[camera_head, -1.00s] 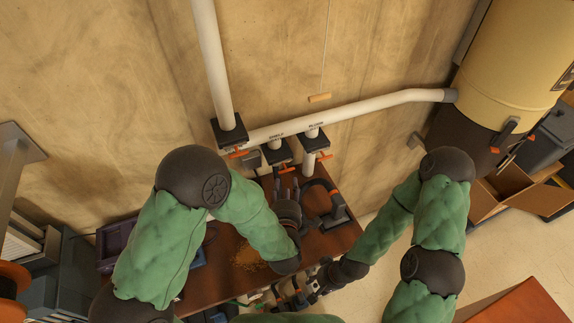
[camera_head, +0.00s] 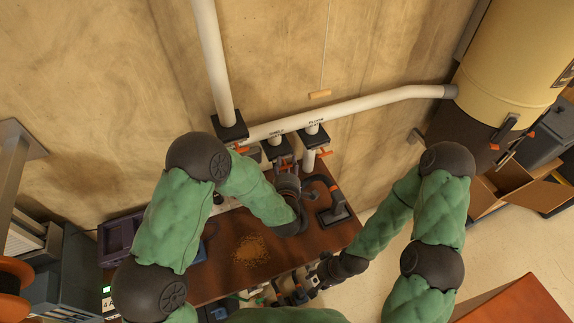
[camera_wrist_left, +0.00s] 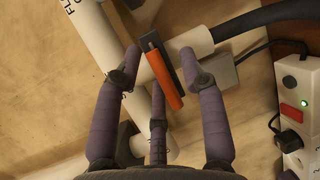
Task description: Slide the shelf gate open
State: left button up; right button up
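The shelf gate (camera_head: 279,151) is a dark plate on a short branch under the white pipe, by what looks like a SHELF label. My left gripper (camera_head: 286,170) is right at it, and the arm hides much of it. In the left wrist view, a dark gate plate (camera_wrist_left: 171,55) with an orange handle (camera_wrist_left: 160,78) sits across a white branch. My left gripper's fingers (camera_wrist_left: 168,60) are spread, with the handle between them; contact is unclear. My right gripper (camera_head: 325,270) is low by the bench's front edge, its fingers too small to read.
The floor gate (camera_head: 314,137) is just right of the shelf gate. Another gate (camera_head: 231,130) is to the left under a vertical pipe. A black hose (camera_wrist_left: 265,18) and a power strip (camera_wrist_left: 300,95) are close on the right. Sawdust (camera_head: 250,249) lies on the brown bench (camera_head: 215,272).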

pick_arm(q)
grip_shut()
jog(key=shift+s+d+f+b, duration=0.1)
jog(key=shift+s+d+b, duration=0.15)
jog(key=shift+s, duration=0.2)
jog(key=s, duration=0.1)
jog(key=s+d+b, duration=0.1)
jog(key=s, duration=0.1)
jog(key=s+b, duration=0.1)
jog(key=shift+s+d+f, duration=0.1)
jog(key=shift+s+d, duration=0.2)
jog(key=shift+d, duration=0.1)
